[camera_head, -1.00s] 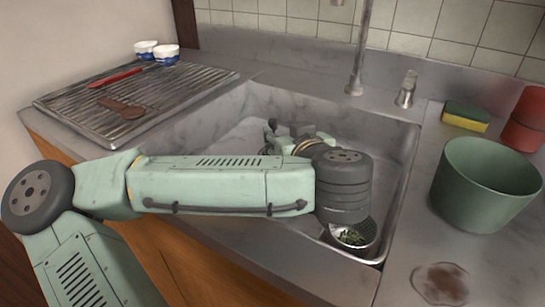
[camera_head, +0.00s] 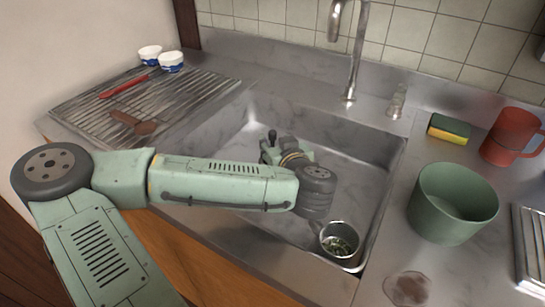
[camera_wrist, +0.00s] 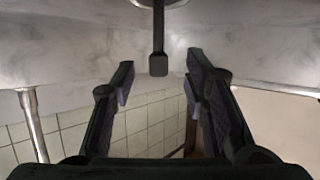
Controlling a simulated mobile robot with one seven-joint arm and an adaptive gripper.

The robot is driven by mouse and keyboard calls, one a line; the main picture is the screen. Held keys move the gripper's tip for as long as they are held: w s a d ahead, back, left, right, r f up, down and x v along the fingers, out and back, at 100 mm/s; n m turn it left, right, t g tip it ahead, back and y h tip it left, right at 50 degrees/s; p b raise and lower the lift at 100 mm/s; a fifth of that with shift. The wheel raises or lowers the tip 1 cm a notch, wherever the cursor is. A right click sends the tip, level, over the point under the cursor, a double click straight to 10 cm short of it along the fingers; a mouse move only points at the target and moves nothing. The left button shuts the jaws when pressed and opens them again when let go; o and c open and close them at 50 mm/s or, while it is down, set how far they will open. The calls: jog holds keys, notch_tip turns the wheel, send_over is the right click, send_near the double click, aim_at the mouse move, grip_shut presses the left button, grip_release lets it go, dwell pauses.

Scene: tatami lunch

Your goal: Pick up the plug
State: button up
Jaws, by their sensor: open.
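The plug (camera_wrist: 158,45) shows in the wrist view as a dark straight stem with a blunt end, joined to a metal disc cut off by the top edge. My gripper (camera_wrist: 160,80) is open, one finger on each side of the stem's end, with visible gaps on both sides. I cannot tell how far beyond the fingertips the stem is. In the head view my gripper (camera_head: 270,152) is low in the sink (camera_head: 350,165), mostly hidden by my wrist. The plug cannot be made out clearly there.
A strainer with green scraps (camera_head: 340,240) sits in the sink's front right corner. The faucet (camera_head: 351,70) rises behind. A green bowl (camera_head: 450,205), sponge (camera_head: 449,129) and red mug (camera_head: 512,137) stand at right. A ribbed drainboard (camera_head: 180,95) with utensils lies left.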

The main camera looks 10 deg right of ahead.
aim_at(273, 136)
jog(key=p+x, duration=0.1)
jog(key=x, duration=0.2)
jog(key=shift+w+r+p, duration=0.1)
jog(key=shift+w+p, duration=0.25)
jog(key=shift+w, duration=0.05)
jog(key=shift+w+f, duration=0.3)
jog(key=shift+w, duration=0.25)
jog(key=shift+c, duration=0.3)
grip_shut()
